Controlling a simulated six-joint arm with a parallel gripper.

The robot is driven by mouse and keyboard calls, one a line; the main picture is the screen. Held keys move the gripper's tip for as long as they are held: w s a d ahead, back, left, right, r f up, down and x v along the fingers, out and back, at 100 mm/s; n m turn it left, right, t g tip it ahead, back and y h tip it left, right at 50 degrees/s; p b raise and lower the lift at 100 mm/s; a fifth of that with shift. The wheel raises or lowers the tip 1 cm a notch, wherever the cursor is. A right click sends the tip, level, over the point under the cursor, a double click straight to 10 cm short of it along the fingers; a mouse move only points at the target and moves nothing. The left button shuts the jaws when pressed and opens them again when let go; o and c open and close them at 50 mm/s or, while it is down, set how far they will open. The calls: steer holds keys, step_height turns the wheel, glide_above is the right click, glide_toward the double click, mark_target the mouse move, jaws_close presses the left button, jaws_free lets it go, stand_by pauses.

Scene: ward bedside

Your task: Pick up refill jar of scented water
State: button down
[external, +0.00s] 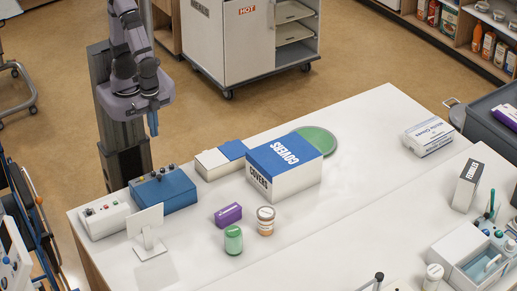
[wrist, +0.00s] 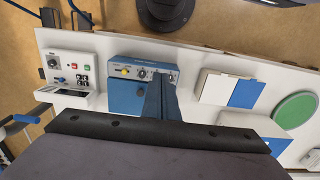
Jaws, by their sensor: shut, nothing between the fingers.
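Two small jars stand upright on the white table in the external view: a green jar with a pale lid (external: 233,240) and a white-and-orange jar (external: 265,221) just to its right. Their labels are too small to read, so I cannot tell which holds scented water. My gripper (external: 152,124) is shut and empty, high at the far left edge of the table, well apart from both jars. In the wrist view my blue fingers (wrist: 160,101) are together in front of the blue control box. Neither jar shows in the wrist view.
A purple box (external: 228,214) lies close behind the jars. The large COVERS box (external: 284,168) stands behind right. The blue control box (external: 163,191), a white device (external: 104,216) and a white stand (external: 147,232) are to the left.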

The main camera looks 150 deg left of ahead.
steer(key=c, duration=0.8)
jaws_free()
